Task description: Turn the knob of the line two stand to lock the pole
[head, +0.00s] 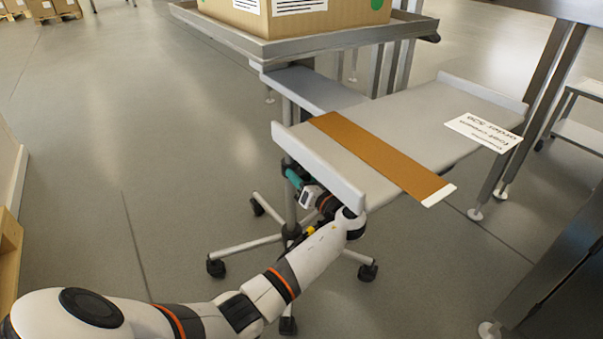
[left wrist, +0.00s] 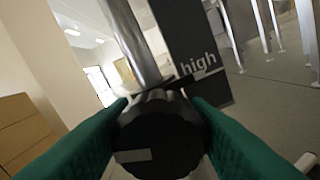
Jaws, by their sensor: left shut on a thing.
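The stand (head: 347,185) has a grey top with raised end rims, a steel pole (head: 290,208) and a wheeled base. In the left wrist view a dark ribbed knob (left wrist: 160,140) with a grey mark sits at the foot of the shiny pole (left wrist: 132,42). My left gripper (head: 293,178) reaches under the near edge of the top, and its green fingers press on both sides of the knob. In the head view the knob is hidden by the gripper and the top. My right gripper is not in view.
An orange-brown strip (head: 375,155) and a white label (head: 484,131) lie on the stand's top. A cardboard box (head: 290,22) sits on a steel-edged table behind. Steel table legs (head: 530,105) stand at the right. The floor at the left is mostly clear.

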